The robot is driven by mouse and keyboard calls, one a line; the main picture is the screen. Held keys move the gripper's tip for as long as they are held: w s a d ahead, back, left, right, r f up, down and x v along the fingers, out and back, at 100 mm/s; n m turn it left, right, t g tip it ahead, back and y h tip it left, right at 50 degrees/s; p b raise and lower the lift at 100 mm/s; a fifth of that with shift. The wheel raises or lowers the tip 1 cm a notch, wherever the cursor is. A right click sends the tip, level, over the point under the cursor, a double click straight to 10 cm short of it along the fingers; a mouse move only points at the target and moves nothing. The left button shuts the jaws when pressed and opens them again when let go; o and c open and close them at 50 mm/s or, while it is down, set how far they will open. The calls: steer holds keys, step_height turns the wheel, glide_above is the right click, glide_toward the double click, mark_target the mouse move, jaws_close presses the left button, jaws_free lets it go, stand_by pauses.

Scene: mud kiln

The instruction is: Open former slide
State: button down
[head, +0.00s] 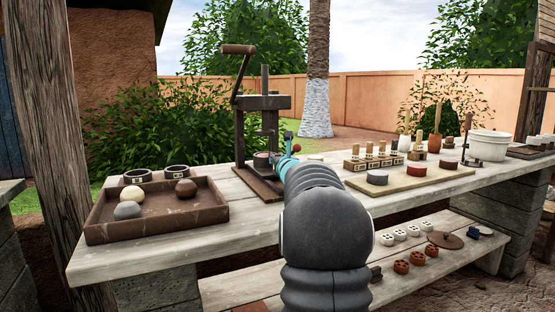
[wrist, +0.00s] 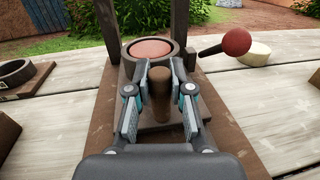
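The former is a dark press frame (head: 262,115) standing on a brown board on the table. In the wrist view its round cup (wrist: 152,50) shows reddish clay inside. A brown wooden knob (wrist: 160,92) stands in front of the cup, on the slide's side nearest me. My gripper (wrist: 161,75) reaches down over the board with one finger on each side of the knob. Narrow gaps seem to show between the finger pads and the knob, so it looks open. In the head view my arm hides most of the gripper and the knob.
A red ball-ended lever (wrist: 236,42) sticks out to the right of the cup, close to a pale disc (wrist: 254,54).

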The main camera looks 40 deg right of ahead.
steer(key=shift+s+a+f+b, duration=0.15)
steer(key=shift+s+b, duration=0.35)
steer(key=shift+s, duration=0.1)
steer(key=b+v, duration=0.2)
steer(key=v, duration=0.3)
steer(key=d+b+v, duration=0.1)
steer(key=v, duration=0.3)
steer(key=s+d+b+v, duration=0.1)
steer(key=b+v, duration=0.1)
steer(key=v, duration=0.3)
steer(key=shift+s+b, duration=0.25)
steer(key=shift+b, duration=0.05)
steer(key=c, duration=1)
jaws_free()
steer(key=shift+r, duration=0.2)
steer(key=v, duration=1.2)
